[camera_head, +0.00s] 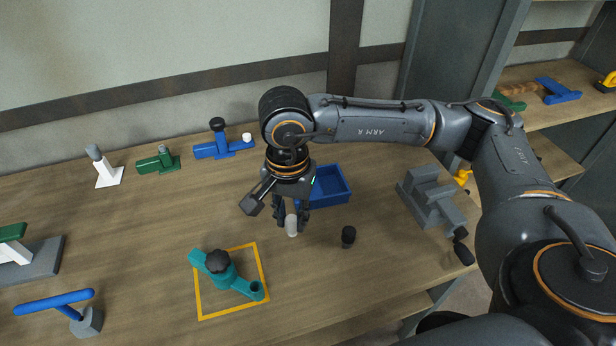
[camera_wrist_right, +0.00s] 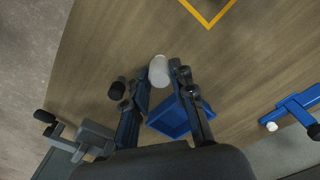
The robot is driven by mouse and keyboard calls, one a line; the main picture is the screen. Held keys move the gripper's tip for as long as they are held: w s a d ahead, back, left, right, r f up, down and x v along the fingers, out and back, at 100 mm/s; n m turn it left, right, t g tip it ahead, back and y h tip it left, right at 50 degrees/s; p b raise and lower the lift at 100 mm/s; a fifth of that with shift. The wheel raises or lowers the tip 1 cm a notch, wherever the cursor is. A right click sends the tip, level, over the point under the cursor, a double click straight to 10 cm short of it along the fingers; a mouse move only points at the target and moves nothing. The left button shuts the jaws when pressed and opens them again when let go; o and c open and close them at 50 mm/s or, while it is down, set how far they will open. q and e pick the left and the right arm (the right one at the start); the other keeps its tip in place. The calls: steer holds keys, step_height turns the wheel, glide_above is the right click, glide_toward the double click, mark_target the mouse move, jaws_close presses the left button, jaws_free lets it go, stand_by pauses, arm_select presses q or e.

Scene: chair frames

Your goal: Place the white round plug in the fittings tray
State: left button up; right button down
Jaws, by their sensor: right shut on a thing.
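The white round plug (camera_head: 292,228) is between the fingertips of my right gripper (camera_head: 290,214), which is shut on it. The plug hangs below the fingers over the bench; I cannot tell whether it clears the wood. In the right wrist view the plug (camera_wrist_right: 158,70) sits at the tips of the right gripper (camera_wrist_right: 161,82). A blue open tray (camera_head: 334,198), apparently the fittings tray, lies just behind and right of the gripper, partly hidden by it. The tray also shows between the fingers in the wrist view (camera_wrist_right: 178,131). My left gripper is not in view.
A black round plug (camera_head: 348,236) stands right of the gripper. A teal fitting (camera_head: 232,278) lies inside a yellow outlined square. A grey vise (camera_head: 430,200) is at the right; blue (camera_head: 212,150), green and white fittings line the back. The front middle of the bench is clear.

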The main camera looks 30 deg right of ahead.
step_height(320, 180, up, 3)
steer(key=w+m+p, duration=0.2)
steer(key=w+m, duration=0.1)
steer(key=m, duration=0.7)
steer(key=m+p, duration=0.6)
steer(key=m, duration=0.9)
glide_above(317, 192)
step_height(317, 192, down, 6)
steer(key=shift+s+a+f, duration=0.1)
steer(key=shift+a+f, duration=0.05)
steer(key=f+p, duration=0.1)
steer(key=f, duration=0.2)
steer(key=shift+d, duration=0.2)
steer(key=shift+f, duration=0.25)
